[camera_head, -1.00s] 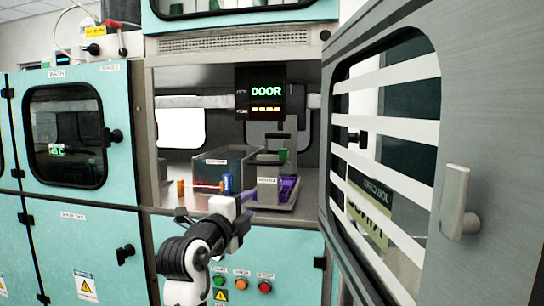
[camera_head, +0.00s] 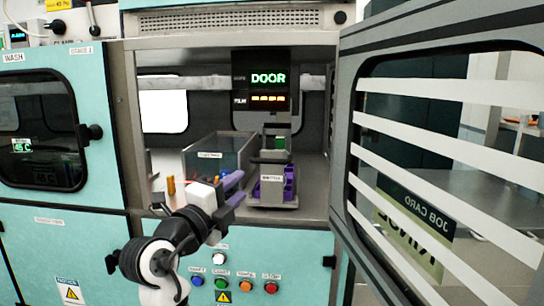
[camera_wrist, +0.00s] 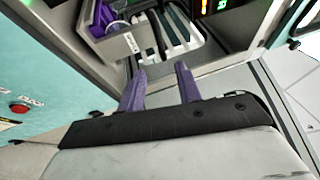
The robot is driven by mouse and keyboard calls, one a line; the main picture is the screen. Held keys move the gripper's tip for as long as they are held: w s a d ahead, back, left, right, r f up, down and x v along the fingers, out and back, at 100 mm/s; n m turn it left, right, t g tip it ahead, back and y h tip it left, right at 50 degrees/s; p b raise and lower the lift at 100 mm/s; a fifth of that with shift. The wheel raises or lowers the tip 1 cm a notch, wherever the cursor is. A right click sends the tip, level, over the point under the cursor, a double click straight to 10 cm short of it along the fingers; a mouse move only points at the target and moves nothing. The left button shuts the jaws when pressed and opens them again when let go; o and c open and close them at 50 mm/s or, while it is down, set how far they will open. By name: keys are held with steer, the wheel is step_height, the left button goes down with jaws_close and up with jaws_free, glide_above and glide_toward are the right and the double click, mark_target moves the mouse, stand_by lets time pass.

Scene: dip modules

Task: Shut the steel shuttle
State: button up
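The steel shuttle (camera_head: 272,191) is a grey carriage with a label on its front and purple parts inside. It stands on the floor of the open cabinet bay, with a taller grey part and a green piece (camera_head: 280,143) at its back. I cannot tell its lid or latch state clearly. The shuttle also shows at the top of the wrist view (camera_wrist: 122,46), partly cut off by the frame edge. My gripper (camera_head: 238,188) has purple fingers and is in front of the bay, left of the shuttle and apart from it. In the wrist view its fingers (camera_wrist: 161,88) are spread with nothing between them.
A clear-walled tank (camera_head: 215,158) stands left of the shuttle. A large grey door (camera_head: 347,130) with a striped window stands open at right. Coloured buttons (camera_head: 246,285) sit on the panel below the bay.

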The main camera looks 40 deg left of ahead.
mark_target(267, 163)
steer(key=p+x, duration=0.5)
steer(key=x, duration=0.7)
steer(key=shift+w+r, duration=0.2)
steer(key=shift+w+a, duration=0.1)
steer(key=shift+w, duration=0.55)
steer(key=shift+c, duration=0.4)
jaws_close()
